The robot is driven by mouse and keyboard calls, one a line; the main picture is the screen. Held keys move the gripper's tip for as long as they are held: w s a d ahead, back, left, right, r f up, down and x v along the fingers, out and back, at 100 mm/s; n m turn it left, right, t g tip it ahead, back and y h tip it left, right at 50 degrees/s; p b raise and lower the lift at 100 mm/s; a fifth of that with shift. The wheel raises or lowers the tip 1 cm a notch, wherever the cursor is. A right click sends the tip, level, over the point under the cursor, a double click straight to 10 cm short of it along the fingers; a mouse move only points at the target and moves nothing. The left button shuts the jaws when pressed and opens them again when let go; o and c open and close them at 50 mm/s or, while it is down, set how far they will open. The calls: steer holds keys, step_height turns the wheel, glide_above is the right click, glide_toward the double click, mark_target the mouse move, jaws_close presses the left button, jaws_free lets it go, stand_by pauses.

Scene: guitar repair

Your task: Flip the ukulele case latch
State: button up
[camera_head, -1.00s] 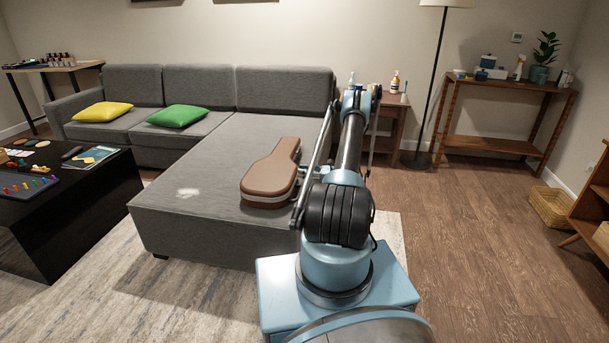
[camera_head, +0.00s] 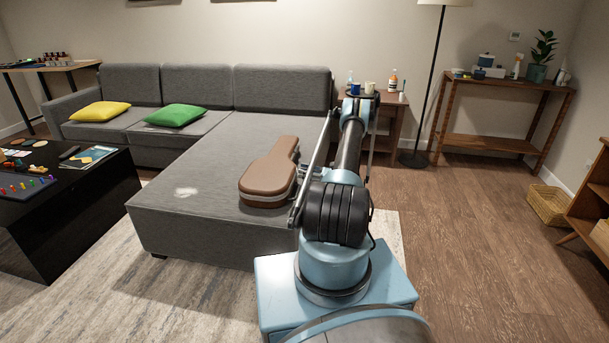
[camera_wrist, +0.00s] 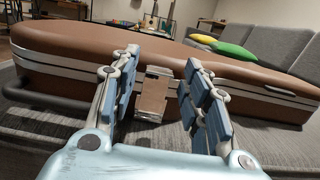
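The brown ukulele case (camera_head: 270,178) lies shut on the grey chaise of the sofa. In the wrist view the case (camera_wrist: 90,42) stretches across the picture with a pale band along its side. The latch (camera_wrist: 153,92), a small brown plate with metal ends, sits on that side over the band. My gripper (camera_wrist: 157,85) is open, with one blue-padded finger on each side of the latch. I cannot tell whether either finger touches it. In the head view my gripper is mostly hidden by my arm, at the right side of the case.
The case handle (camera_wrist: 45,98) sticks out left of my fingers. Green (camera_head: 177,115) and yellow (camera_head: 101,112) pillows lie on the sofa farther back. A black coffee table (camera_head: 100,200) stands at left, a side table (camera_head: 389,128) behind my arm.

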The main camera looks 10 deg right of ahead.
stand_by(0.3)
step_height(320, 180, up, 10)
stand_by(0.7)
